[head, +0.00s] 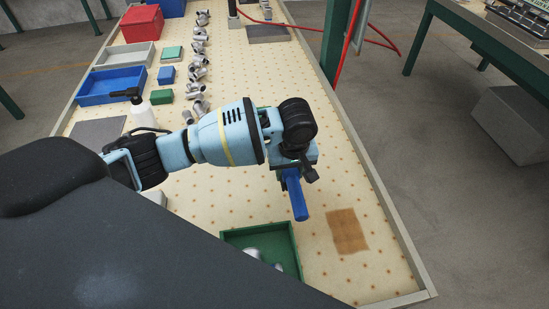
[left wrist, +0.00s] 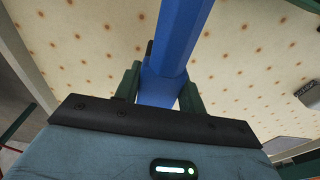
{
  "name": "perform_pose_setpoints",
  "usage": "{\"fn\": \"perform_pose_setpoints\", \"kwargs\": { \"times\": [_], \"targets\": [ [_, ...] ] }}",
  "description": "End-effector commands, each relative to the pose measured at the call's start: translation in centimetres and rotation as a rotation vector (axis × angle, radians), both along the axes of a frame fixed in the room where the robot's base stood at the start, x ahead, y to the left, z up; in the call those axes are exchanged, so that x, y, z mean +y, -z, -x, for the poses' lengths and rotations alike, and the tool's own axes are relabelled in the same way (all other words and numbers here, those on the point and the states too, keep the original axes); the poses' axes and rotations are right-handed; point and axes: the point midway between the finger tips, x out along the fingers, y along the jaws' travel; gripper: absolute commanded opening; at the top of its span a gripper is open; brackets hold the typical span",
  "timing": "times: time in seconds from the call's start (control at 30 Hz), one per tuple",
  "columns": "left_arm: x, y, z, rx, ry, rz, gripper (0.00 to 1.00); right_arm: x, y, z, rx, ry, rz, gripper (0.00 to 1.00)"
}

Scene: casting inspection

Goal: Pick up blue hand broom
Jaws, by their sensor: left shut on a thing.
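The blue hand broom (head: 294,196) shows in the head view as a blue bar angled downward from my left gripper (head: 294,172). My left gripper is shut on it, above the dotted table. In the left wrist view the blue broom handle (left wrist: 178,45) runs up from between the two dark green fingers (left wrist: 157,88). The broom's bristle end cannot be made out in either view. My right gripper is not in view.
A green tray (head: 228,236) with metal parts stands at the near edge. A brown patch (head: 347,231) lies to its right. A blue tray (head: 84,101), a spray bottle (head: 140,108) and several metal castings (head: 197,72) stand farther back. The table's right side is mostly clear.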

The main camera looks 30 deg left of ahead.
Motion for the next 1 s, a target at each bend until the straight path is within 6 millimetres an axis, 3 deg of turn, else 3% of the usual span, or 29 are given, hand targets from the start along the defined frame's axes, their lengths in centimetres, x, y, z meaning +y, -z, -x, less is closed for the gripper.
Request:
{"fn": "perform_pose_setpoints", "kwargs": {
  "times": [0.1,0.3,0.5,0.8,0.83,0.97,1.0],
  "targets": [
    [-2.8,-0.5,1.3,-0.002,0.004,0.003,0.10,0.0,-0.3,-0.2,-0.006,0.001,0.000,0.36],
    [-5.6,-0.7,2.7,-0.003,0.001,0.002,0.10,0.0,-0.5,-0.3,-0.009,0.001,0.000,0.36],
    [-6.7,-0.8,3.3,-0.001,-0.002,0.000,0.10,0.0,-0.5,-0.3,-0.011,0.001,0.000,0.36],
    [-6.9,-0.8,3.4,-0.002,-0.001,-0.001,0.10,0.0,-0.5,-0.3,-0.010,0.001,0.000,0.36],
    [-6.9,-0.8,3.4,-0.002,-0.001,-0.001,0.38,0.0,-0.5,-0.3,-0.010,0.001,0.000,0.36],
    [-6.9,-0.8,3.4,-0.002,-0.001,-0.001,0.22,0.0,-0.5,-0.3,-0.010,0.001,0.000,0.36],
    [-6.9,-0.8,3.4,-0.002,-0.001,-0.001,0.22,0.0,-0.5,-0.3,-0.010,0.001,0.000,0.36]
  ]
}}
